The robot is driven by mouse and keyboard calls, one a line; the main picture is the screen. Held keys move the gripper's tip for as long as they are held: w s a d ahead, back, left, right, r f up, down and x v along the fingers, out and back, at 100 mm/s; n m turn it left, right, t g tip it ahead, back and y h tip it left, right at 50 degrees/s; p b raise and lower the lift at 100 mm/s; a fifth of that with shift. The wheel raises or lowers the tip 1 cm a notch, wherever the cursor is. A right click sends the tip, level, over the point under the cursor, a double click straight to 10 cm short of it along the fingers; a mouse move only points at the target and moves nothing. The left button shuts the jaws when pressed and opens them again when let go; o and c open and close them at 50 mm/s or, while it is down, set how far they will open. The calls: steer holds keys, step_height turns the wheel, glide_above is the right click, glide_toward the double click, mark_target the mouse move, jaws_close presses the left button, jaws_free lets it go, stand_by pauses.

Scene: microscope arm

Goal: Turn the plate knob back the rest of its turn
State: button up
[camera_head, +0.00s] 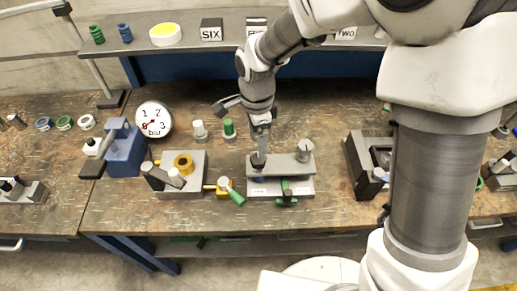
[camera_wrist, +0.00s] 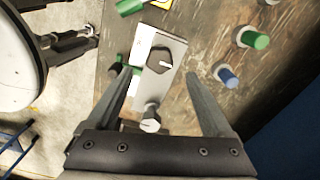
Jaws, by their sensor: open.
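The grey plate fixture (camera_head: 282,168) stands near the bench's middle. A dark many-sided knob with a pale line, which I take as the plate knob (camera_wrist: 160,60), sits at one end of the plate; it also shows in the head view (camera_head: 258,161). My gripper (camera_wrist: 159,72) points down at this knob, and it shows above the knob in the head view (camera_head: 262,143). Its fingers are open, one on each side of the knob in the wrist view, with visible gaps. I cannot tell their height over the plate. A lighter grey knob (camera_wrist: 150,121) stands at the plate's other end.
A green lever (camera_head: 287,196) is at the fixture's front. A second fixture with a yellow ring (camera_head: 183,164) stands left, a dark grey fixture (camera_head: 367,160) right. Green (camera_wrist: 254,39) and blue (camera_wrist: 228,76) pegs stand beside the plate.

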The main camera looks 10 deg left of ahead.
mark_target(258, 162)
step_height(258, 162, down, 7)
steer(key=shift+r, duration=0.2)
jaws_close()
stand_by(0.5)
